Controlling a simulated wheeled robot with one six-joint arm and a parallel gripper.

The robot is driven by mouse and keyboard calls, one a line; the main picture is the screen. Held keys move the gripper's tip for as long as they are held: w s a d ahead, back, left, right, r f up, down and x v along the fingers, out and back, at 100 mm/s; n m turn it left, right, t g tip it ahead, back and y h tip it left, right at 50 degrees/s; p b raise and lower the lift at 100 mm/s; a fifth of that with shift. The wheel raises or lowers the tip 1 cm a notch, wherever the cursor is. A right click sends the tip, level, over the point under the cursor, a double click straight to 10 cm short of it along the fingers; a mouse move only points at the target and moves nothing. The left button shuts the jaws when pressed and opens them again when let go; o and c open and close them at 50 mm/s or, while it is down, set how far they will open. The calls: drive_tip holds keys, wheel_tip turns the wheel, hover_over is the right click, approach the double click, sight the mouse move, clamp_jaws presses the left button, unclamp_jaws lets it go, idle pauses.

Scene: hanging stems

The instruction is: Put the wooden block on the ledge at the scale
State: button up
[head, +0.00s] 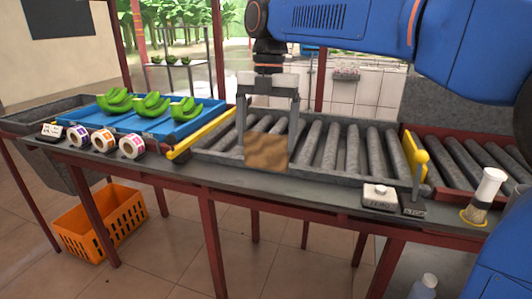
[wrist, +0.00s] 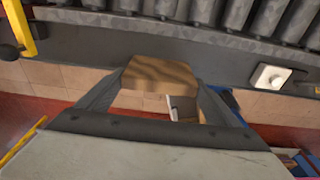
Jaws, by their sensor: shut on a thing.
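My gripper (head: 267,138) hangs fingers-down at the front edge of the grey roller bed (head: 335,143). It is shut on the wooden block (head: 267,153), which has wavy brown grain. In the wrist view the block (wrist: 160,76) sits between the two fingers (wrist: 160,98). In the head view the block covers part of the bed's front rail, just above the dark ledge (head: 230,179). I cannot tell whether it touches the ledge. A white button box marked ZERO (head: 380,195) stands on the ledge to the right. No separate scale display can be made out.
A yellow lever (head: 420,165) stands right of the button box, with a white-topped jar (head: 484,195) further right. Label rolls (head: 102,141) and a blue tray (head: 150,124) with green banana bunches (head: 152,106) are left. An orange crate (head: 98,220) is on the floor.

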sight(265, 169)
drive_tip(key=shift+f, duration=2.05)
drive_tip(key=o, duration=1)
drive_tip(key=shift+f, duration=0.1)
wheel_tip(265, 169, up, 12)
drive_tip(key=w, duration=0.1)
drive_tip(key=shift+w+d, duration=0.2)
drive_tip(key=shift+d, duration=0.05)
